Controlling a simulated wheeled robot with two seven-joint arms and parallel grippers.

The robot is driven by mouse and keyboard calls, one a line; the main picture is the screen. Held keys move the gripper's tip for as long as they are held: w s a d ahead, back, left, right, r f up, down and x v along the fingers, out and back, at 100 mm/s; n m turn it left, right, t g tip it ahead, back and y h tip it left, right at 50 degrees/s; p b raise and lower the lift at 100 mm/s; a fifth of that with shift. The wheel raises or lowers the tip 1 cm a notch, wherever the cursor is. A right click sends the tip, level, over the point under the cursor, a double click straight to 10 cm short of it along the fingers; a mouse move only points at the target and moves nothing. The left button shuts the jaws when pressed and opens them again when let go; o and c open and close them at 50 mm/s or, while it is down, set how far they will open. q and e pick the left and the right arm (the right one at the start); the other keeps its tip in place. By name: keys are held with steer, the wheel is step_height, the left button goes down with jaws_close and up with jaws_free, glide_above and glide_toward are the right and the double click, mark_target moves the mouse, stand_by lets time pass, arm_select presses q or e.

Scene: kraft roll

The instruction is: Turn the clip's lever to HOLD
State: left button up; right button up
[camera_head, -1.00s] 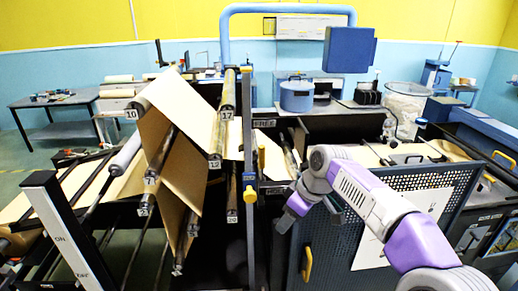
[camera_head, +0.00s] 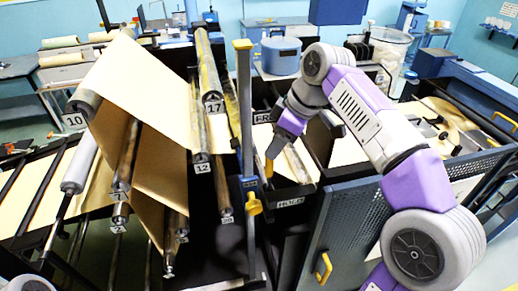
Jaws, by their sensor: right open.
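The clip's lever (camera_head: 269,168) is a small yellow piece beside the tall blue post. A FREE label (camera_head: 263,117), partly covered, sits above it, and a label that seems to read HOLD (camera_head: 290,202) sits below. The lever lies between the two, and I cannot tell which it points to. My right gripper (camera_head: 276,148) is open, reaching down from the right with its tips just above the lever. Its fingers are small and dark, so I cannot tell whether they touch the lever. My left gripper is out of view.
Brown kraft web (camera_head: 150,90) runs over numbered rollers on the left. The blue post (camera_head: 244,110) carries a yellow knob (camera_head: 254,203) close to the lever. A perforated blue door (camera_head: 350,225) with a yellow handle stands below my right arm.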

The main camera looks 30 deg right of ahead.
mark_target(267, 160)
steer(key=x, duration=0.6)
steer(key=shift+s+a+f+b, duration=0.1)
steer(key=shift+a+f+b, duration=0.05)
steer(key=shift+f+b, duration=0.25)
jaws_close()
